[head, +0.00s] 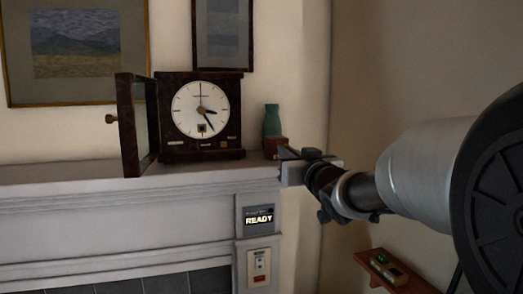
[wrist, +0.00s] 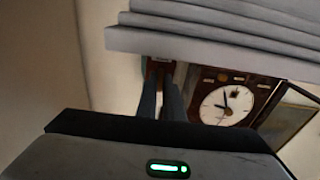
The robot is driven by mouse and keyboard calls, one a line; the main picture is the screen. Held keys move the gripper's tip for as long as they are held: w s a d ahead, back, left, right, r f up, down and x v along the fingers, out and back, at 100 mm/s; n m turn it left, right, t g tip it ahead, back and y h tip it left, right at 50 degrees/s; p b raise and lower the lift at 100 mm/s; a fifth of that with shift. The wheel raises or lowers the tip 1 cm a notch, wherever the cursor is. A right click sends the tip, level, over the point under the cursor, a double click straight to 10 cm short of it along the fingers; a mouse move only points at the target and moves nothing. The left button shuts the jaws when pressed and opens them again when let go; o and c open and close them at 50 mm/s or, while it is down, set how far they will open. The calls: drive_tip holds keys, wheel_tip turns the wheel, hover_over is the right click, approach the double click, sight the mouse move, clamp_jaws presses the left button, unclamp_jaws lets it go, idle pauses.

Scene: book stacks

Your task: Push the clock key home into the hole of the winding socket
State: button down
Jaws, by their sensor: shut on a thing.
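The clock (head: 167,135) stands on the mantel with its glass door (head: 139,125) swung open to the left. A small dark-centred plate, seemingly the winding socket (head: 202,128), shows low on the white dial; it also shows in the upside-down wrist view (wrist: 236,94). My gripper (head: 285,152) is at the mantel's right end, beside a small brown block (head: 275,143) and well right of the clock. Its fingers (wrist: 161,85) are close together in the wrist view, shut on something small. The clock key itself is too hidden to make out.
A teal bottle (head: 271,121) stands behind the block, close to my gripper. A READY display (head: 259,218) and a switch plate (head: 259,266) are below. A small wall shelf (head: 415,284) is at lower right. The mantel (head: 215,170) between clock and block is clear.

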drive_tip(key=shift+v, duration=2.9)
